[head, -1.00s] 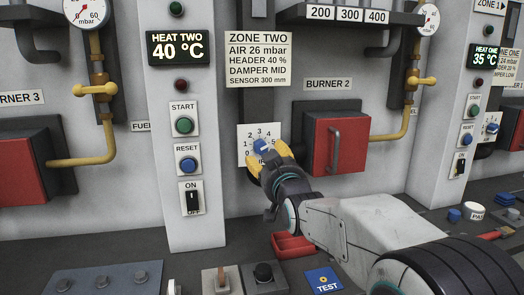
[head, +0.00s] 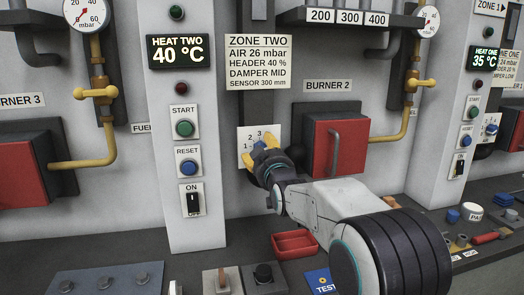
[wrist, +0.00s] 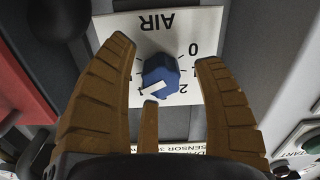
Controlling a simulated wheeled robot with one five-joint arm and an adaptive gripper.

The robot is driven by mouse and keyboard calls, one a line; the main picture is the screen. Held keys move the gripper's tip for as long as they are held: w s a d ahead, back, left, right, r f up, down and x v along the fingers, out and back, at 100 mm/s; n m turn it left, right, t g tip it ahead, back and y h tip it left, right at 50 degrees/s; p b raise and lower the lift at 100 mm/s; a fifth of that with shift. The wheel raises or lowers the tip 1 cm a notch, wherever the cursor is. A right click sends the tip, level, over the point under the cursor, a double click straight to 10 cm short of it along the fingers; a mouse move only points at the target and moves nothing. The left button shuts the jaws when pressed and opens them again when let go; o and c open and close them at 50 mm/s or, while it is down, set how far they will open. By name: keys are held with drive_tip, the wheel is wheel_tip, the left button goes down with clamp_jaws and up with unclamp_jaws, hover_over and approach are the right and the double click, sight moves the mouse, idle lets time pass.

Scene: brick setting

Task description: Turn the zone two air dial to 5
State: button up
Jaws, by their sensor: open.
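The zone two air dial is a blue knob (wrist: 161,74) on a white plate (head: 246,134) below the ZONE TWO card. In the wrist view the plate looks upside down, with AIR at the top and 0 and 2 on the right. My gripper (head: 263,148) is open in front of the dial.
The ZONE TWO card (head: 258,62) reads AIR 26 mbar. A red burner door (head: 340,146) with a handle juts out right of the dial. Buttons and an ON/OFF switch (head: 193,201) are on the column to the left. A red tray (head: 295,244) lies on the ledge below.

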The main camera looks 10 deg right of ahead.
drive_tip(key=shift+w, duration=0.35)
drive_tip(key=shift+c, duration=0.2)
drive_tip(key=shift+f, duration=0.15)
drive_tip(key=c, duration=1.1)
